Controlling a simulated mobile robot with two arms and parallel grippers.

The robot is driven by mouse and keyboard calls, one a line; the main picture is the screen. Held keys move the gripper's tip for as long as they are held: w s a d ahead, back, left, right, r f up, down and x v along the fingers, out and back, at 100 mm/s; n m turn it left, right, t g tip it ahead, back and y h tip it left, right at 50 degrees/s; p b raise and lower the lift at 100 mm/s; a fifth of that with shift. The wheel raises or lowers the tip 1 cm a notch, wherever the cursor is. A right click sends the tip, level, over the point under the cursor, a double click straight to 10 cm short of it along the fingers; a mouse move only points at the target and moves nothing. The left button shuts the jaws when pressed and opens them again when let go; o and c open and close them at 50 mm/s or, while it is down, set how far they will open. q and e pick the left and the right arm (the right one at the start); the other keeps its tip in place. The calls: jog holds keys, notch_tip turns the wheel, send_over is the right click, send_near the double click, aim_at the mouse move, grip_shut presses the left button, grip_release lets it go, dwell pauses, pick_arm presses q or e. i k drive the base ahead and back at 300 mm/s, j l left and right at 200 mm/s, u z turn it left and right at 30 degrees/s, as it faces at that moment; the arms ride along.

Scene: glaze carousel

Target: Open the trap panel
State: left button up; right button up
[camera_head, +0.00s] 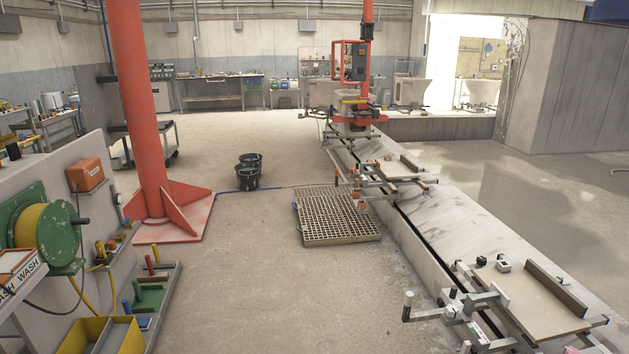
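I cannot tell for sure which thing is the trap panel. A rectangular tan grating (337,217) lies flat on the floor near the middle of the head view, left of the long carousel track. Its square openings show, and small coloured parts sit at its left edge and upper right corner. No separate panel or handle can be made out on it. Neither of my grippers is in view.
The carousel track (445,222) with fixture carts runs along the right. A red column (136,95) stands on a finned base at left. Dark buckets (248,172) stand behind the grating. A green hose reel (45,230) and yellow bin (103,336) are lower left. Floor before the grating is clear.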

aim_at(324, 203)
jog(key=i, duration=2.3)
